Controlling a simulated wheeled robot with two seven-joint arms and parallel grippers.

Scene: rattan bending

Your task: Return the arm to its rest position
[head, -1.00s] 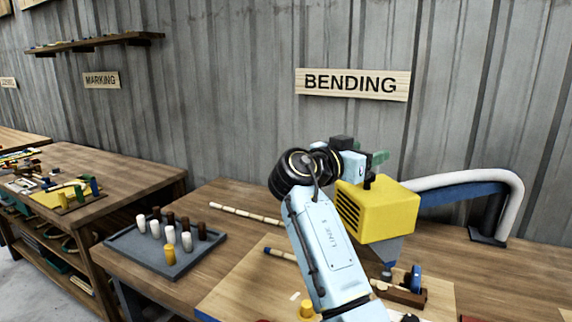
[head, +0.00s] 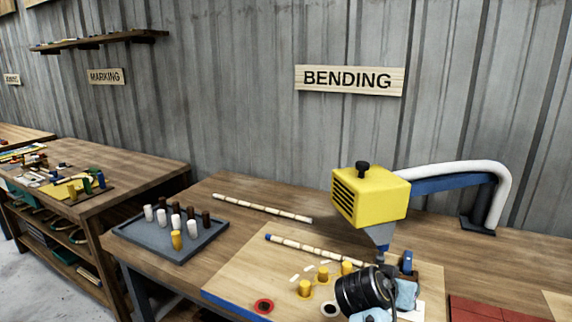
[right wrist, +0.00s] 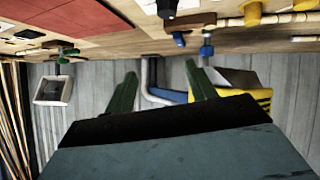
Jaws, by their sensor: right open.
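My right arm (head: 365,291) shows only as a black joint and pale blue link at the bottom of the head view, in front of the bending board (head: 240,283). Its gripper is out of the head view. In the right wrist view my right gripper (right wrist: 160,88) has its two green fingers wide apart with nothing between them. That view is upside down, with the bench at the top and the grey wall beyond the fingers. My left gripper is in neither view.
A yellow heater box (head: 370,195) with a white hose stands behind the arm. A rattan pole (head: 310,248) lies on the board near yellow pegs (head: 305,288). Another pole (head: 260,207) lies behind. A grey peg tray (head: 150,238) sits left. The bench between is clear.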

